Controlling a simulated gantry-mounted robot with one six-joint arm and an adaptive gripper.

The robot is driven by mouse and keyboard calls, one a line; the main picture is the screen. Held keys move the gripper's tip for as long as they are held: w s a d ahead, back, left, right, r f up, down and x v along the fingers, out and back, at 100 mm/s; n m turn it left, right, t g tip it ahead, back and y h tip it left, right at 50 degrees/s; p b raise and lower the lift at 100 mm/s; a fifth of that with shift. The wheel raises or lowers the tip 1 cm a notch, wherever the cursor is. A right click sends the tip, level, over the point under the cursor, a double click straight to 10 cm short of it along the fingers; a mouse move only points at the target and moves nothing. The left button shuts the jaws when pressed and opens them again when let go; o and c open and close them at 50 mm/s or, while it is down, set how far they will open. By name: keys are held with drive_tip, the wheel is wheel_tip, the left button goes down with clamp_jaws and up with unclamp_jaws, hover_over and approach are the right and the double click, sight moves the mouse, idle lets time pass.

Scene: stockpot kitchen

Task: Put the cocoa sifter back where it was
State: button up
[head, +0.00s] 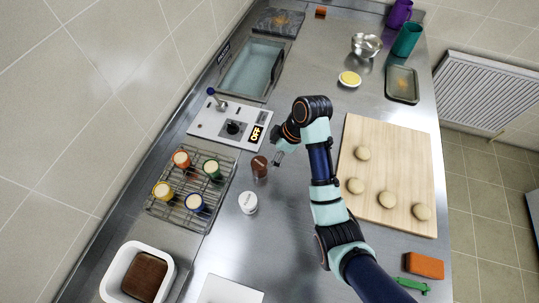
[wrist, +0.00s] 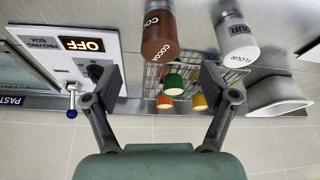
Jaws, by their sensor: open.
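The cocoa sifter (head: 260,167), a brown cylinder, stands upright on the steel counter just right of the wire rack. It also shows in the wrist view (wrist: 158,38) at the top centre, with its COCOA label readable. My gripper (head: 278,156) is open and empty, close to the sifter on its upper right side in the head view. In the wrist view the spread fingers of my gripper (wrist: 158,82) show with the cocoa sifter beyond their tips, not between them. The white flour sifter (head: 248,202) stands just below the cocoa sifter in the head view.
A wire rack (head: 172,211) holds several coloured jars. A proofing box control panel (head: 208,117) reads OFF. A wooden board (head: 395,160) with several dough balls lies right of my arm. A white tub (head: 112,285) with a brown block stands at the lower left.

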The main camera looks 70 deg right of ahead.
idle(0.4)
drive_tip(key=w+a+r+t+h, duration=0.1)
drive_tip(key=w+a+r, duration=0.2)
drive_tip(key=w+a, duration=0.5)
drive_tip(key=w+a+r+t+h, duration=0.1)
drive_tip(key=w+a+r+t, duration=0.1)
drive_tip(key=w+a, duration=0.6)
drive_tip(key=a+r+t, duration=0.1)
drive_tip(key=a+r, duration=0.2)
drive_tip(key=a, duration=0.5)
drive_tip(key=s+a+r+m+t+y, duration=0.1)
drive_tip(key=a+r, duration=0.3)
drive_tip(key=a, duration=0.4)
drive_tip(key=s+a+r+m+t, duration=0.1)
drive_tip(key=a+r+t, duration=0.2)
drive_tip(key=a, duration=0.5)
drive_tip(key=shift+a+r, duration=0.2)
drive_tip(key=shift+r, duration=0.45)
